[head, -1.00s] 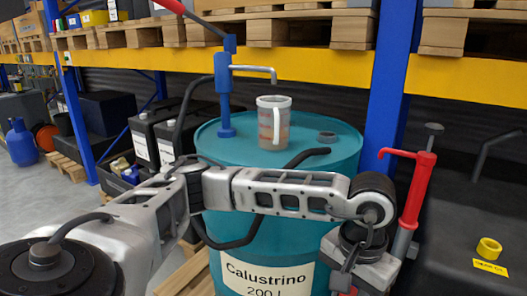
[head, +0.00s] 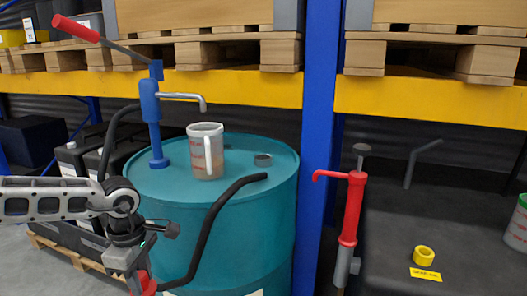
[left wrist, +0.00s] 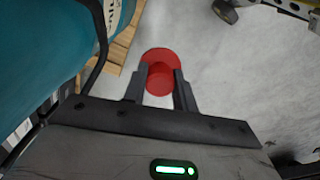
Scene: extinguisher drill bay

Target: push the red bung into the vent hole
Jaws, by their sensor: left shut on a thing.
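My left gripper (head: 140,272) hangs at the lower left of the head view, in front of the drum's left side and below its top. It is shut on the red bung (head: 149,284). In the left wrist view the bung (left wrist: 159,56) shows as a red disc with a narrower stub between the two dark fingers (left wrist: 160,76). The teal drum (head: 240,225) stands upright. A dark raised ring on its top (head: 263,159), right of the jug, looks like the vent hole; its inside is too small to make out. My right gripper is not in view.
A blue hand pump (head: 151,110) with a spout and a clear jug (head: 206,152) stand on the drum top. A black hose (head: 215,215) curves in front of the drum. A blue post (head: 320,130) rises right of it. A red pump (head: 352,210) and yellow ring (head: 424,255) are further right.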

